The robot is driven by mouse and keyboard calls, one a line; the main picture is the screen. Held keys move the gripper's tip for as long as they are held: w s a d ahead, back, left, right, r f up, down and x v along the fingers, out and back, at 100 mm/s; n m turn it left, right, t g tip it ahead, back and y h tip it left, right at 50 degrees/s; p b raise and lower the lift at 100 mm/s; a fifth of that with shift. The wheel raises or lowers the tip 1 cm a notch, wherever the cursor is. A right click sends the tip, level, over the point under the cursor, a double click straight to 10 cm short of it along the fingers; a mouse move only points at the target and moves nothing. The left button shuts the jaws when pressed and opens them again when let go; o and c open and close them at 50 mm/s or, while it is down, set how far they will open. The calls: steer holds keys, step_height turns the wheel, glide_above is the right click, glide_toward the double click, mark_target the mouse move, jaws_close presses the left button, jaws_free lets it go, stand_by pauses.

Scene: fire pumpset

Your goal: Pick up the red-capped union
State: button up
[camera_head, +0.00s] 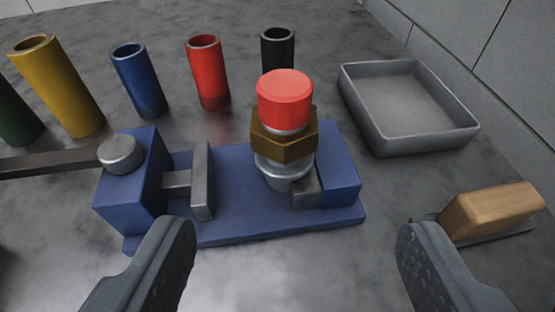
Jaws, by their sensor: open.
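The red-capped union (284,132) stands upright at the right part of a blue vise (240,200). It has a red cap on top, a brass hex nut below it and a silver lower body. The union's foot is close to the vise's right jaw; the left jaw plate is apart from it, with a wide gap. My gripper (295,250) is open and empty, its two dark fingers at the bottom of the view, nearer the camera than the vise. The union is seen between and beyond the fingers.
Behind the vise stand yellow (60,85), blue (138,80), red (207,72) and black (277,50) tubes. A grey metal tray (372,125) is at the right rear. A wooden-handled brush or block (490,210) lies at the right. A wall rises at the upper right.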

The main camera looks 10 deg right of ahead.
mark_target(286, 148)
steer(key=x, duration=0.4)
steer(key=b+x, duration=0.1)
steer(key=x, duration=0.3)
steer(key=shift+w+a, duration=0.2)
steer(key=shift+b+x, duration=1.15)
steer(key=shift+x, duration=1.65)
steer(key=shift+a+r, duration=0.1)
steer(key=shift+r, duration=0.1)
jaws_close()
